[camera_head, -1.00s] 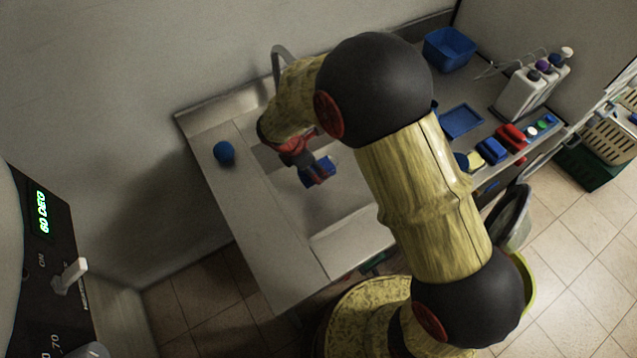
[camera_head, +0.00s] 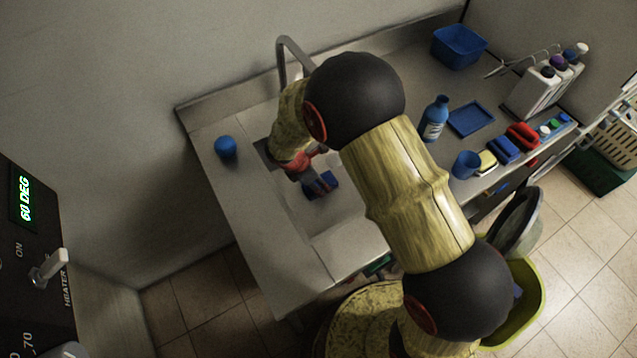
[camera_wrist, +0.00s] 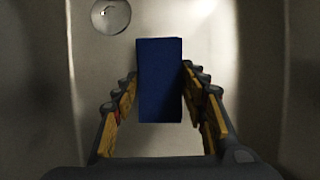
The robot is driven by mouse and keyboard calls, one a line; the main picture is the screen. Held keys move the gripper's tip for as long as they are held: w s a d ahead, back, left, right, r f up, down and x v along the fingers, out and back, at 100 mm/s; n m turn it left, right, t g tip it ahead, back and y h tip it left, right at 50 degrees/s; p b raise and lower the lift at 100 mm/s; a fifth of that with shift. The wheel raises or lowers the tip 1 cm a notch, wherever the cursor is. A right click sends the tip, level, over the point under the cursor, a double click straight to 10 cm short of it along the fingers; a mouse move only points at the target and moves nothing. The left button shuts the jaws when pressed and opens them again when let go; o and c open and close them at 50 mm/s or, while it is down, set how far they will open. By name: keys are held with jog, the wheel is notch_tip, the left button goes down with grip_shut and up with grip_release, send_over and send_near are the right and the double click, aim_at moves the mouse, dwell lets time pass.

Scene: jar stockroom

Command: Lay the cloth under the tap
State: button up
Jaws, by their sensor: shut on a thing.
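My gripper (camera_head: 318,186) is inside the sink basin (camera_head: 345,205), shut on a blue block-like piece (camera_head: 324,184), which may be the folded cloth. In the wrist view the blue piece (camera_wrist: 160,80) is held between the fingers (camera_wrist: 160,100), above the pale basin floor. The round drain (camera_wrist: 111,16) shows beyond it at the upper left. The tap (camera_head: 288,48) is a curved metal pipe at the back of the sink. Its lower part is hidden behind my arm. Whether the blue piece touches the basin floor I cannot tell.
A blue ball-like thing (camera_head: 225,147) sits on the left counter. To the right are a blue bottle (camera_head: 434,118), tray (camera_head: 471,118), mug (camera_head: 466,164), sponges, brushes and white jugs (camera_head: 533,92). A blue tub (camera_head: 459,46) stands at the back. The front left counter is bare.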

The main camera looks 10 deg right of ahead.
jog(key=o, duration=1.3)
jog(key=shift+f, duration=0.1)
jog(key=shift+c, duration=0.2)
jog(key=p+v, duration=0.4)
jog(key=v, duration=0.8)
jog(key=shift+p, duration=0.3)
jog(key=shift+m, duration=0.3)
